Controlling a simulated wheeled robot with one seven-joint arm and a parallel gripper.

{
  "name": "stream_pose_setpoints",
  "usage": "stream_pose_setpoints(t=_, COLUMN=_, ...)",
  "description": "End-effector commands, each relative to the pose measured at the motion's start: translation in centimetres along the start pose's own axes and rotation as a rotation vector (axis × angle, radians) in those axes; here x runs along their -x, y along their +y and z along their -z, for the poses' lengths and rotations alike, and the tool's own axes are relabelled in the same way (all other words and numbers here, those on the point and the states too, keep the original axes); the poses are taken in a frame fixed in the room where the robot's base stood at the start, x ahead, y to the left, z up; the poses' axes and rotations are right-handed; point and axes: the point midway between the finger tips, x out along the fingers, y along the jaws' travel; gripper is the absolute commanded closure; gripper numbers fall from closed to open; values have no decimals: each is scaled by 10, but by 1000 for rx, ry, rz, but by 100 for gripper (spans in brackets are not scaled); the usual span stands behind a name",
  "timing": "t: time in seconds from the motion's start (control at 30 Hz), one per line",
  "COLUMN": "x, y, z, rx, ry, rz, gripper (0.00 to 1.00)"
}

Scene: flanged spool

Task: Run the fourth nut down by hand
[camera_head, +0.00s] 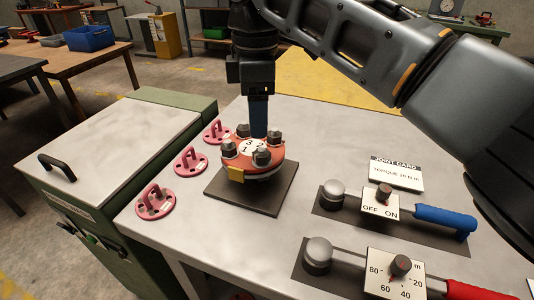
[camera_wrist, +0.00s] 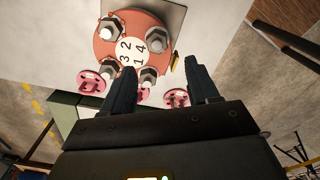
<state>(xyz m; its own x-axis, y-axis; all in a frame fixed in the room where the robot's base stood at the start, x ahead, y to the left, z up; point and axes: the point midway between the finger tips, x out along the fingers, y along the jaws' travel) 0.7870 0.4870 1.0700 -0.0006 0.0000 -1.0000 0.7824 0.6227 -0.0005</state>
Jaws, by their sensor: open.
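The orange-red flange (camera_head: 236,160) of the spool sits on a dark square plate (camera_head: 222,194) on the bench. Its pale centre disc carries the numbers 1 to 4. Grey nuts on bolts stand around it, including a left nut (camera_head: 228,149), a front nut (camera_head: 262,157) and a right nut (camera_head: 274,138). My gripper (camera_head: 259,136) points down over the flange's far side, its fingertips close to the nuts. In the wrist view my gripper (camera_wrist: 160,66) is open, with a nut (camera_wrist: 147,74) near its left finger. I cannot tell whether the fingers touch anything.
Pink brackets (camera_head: 156,203) line the bench's left side. A blue-handled wrench (camera_head: 445,217) and a red-handled wrench (camera_head: 470,290) lie at the right, near a torque card (camera_head: 397,173). A green cabinet (camera_head: 110,150) adjoins at left. Bare bench lies between plate and wrenches.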

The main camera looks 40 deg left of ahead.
Motion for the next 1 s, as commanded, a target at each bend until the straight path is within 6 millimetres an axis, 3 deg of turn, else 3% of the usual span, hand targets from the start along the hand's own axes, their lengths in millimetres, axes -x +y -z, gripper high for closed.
stream_pose_setpoints(t=0.27, x=-25, y=0, z=-1, rx=-1, ry=-1, rz=1, gripper=40)
stream_pose_setpoints(t=0.6, x=-74, y=0, z=0, rx=-1, ry=-2, rz=1, gripper=40)
stream_pose_setpoints(t=1.0, x=-86, y=0, z=0, rx=0, ry=0, rz=0, gripper=40)
